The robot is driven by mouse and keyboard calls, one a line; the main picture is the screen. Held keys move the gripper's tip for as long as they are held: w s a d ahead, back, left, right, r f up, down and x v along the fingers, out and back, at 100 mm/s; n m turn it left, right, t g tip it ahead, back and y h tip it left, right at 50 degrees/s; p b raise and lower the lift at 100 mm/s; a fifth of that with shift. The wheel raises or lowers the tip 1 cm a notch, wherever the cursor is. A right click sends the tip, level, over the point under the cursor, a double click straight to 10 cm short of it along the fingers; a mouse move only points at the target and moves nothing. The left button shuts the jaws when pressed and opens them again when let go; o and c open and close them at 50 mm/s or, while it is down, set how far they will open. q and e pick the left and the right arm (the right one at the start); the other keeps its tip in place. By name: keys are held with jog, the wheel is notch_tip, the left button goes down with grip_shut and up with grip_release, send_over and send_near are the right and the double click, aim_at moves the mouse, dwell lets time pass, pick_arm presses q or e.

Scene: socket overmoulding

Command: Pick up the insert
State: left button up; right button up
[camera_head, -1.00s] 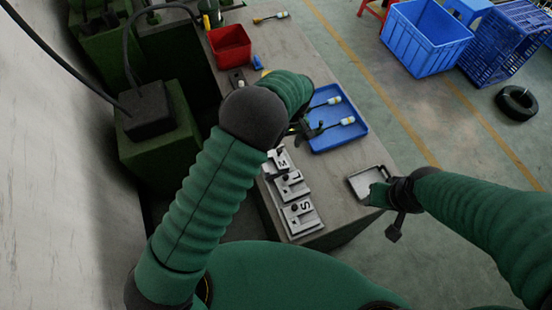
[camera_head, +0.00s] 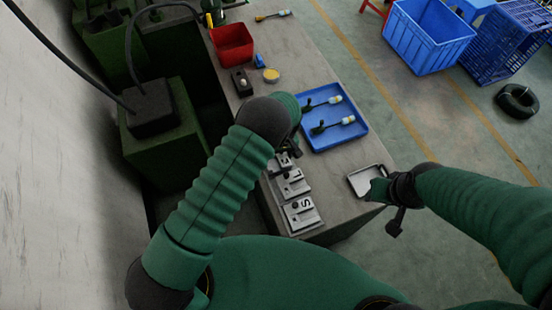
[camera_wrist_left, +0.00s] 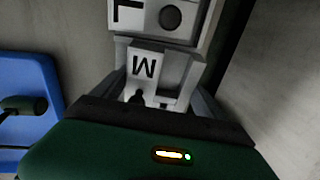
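Three grey metal inserts stand in a row at the near end of the bench. The one marked S (camera_head: 301,213) is nearest, the middle one (camera_head: 292,184) is behind it, and the far one (camera_head: 283,163) is partly covered by my left arm. In the left wrist view the insert marked M (camera_wrist_left: 143,66) is right at my left gripper (camera_wrist_left: 150,92), with the one marked L (camera_wrist_left: 160,18) beyond it. The left fingers show on both sides of the M insert, spread apart; contact is not clear. My right gripper (camera_head: 378,190) is at the small grey tray (camera_head: 364,182); its fingers are unclear.
A blue tray (camera_head: 345,143) holds two dark connectors with pale ends. A red bin (camera_head: 232,55), a small dark block (camera_head: 241,82) and a yellow round piece (camera_head: 271,75) lie further back. Green machinery (camera_head: 160,140) stands left of the bench.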

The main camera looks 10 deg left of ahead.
aim_at(275, 160)
pick_arm(q)
jog(key=shift+a, duration=0.4)
jog(key=c, duration=0.7)
jog(key=shift+d, duration=0.1)
jog(key=c, duration=0.6)
jog(key=shift+w+r, duration=0.1)
jog(key=shift+r, duration=0.2)
notch_tip(275, 160, up, 10)
jog(key=shift+d+f+b, duration=0.1)
jog(key=shift+f+b, duration=0.15)
jog(key=shift+b, duration=0.65)
pick_arm(e)
jog(key=shift+a+f, duration=0.2)
jog(key=shift+f, duration=0.65)
